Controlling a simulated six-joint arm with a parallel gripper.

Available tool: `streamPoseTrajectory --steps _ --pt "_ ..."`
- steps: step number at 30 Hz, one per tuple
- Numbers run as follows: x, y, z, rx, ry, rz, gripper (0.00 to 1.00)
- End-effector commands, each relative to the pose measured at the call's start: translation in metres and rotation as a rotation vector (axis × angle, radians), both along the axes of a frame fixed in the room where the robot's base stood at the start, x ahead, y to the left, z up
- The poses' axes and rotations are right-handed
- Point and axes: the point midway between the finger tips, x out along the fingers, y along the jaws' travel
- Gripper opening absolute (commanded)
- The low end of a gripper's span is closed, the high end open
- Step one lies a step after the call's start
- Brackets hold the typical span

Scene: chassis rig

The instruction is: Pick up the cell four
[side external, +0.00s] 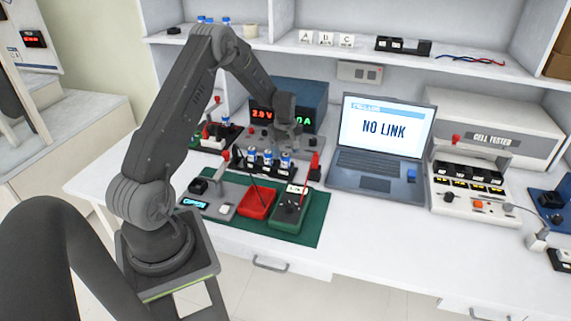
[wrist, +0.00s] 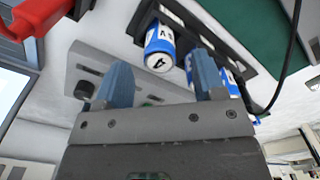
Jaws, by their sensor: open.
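Several blue-and-white cells (side external: 268,159) stand in a black rack on the bench in the side external view. In the wrist view, one cell (wrist: 159,50) shows a white end with a dark mark that looks like a 4, though it is turned. It sits in the black holder (wrist: 143,20), ahead of the gap between my fingers. Other cells (wrist: 231,82) are partly hidden behind my right-hand finger. My gripper (wrist: 162,66) is open and empty, with blue-grey fingers apart. In the side external view my gripper (side external: 287,132) is just above and behind the rack, its fingertips unclear.
A red tray (side external: 257,203) and a green tray (side external: 291,212) lie on a green mat (side external: 310,232) in front of the rack. A laptop (side external: 377,150) stands to the right. A power supply (side external: 290,95) is behind. A dark cable (wrist: 294,55) hangs in the wrist view.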

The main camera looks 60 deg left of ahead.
Motion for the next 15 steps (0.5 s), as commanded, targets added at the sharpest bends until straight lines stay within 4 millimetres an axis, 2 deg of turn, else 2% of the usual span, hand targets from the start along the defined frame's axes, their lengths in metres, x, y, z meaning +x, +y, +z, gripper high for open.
streamPoseTrajectory --steps 1,6,15 --pt "-0.001 -0.002 -0.010 -0.003 0.004 -0.001 0.63" --pt "-0.001 -0.003 -0.032 -0.002 0.003 0.000 0.63" --pt "0.000 -0.003 -0.038 0.000 0.000 0.000 0.63"
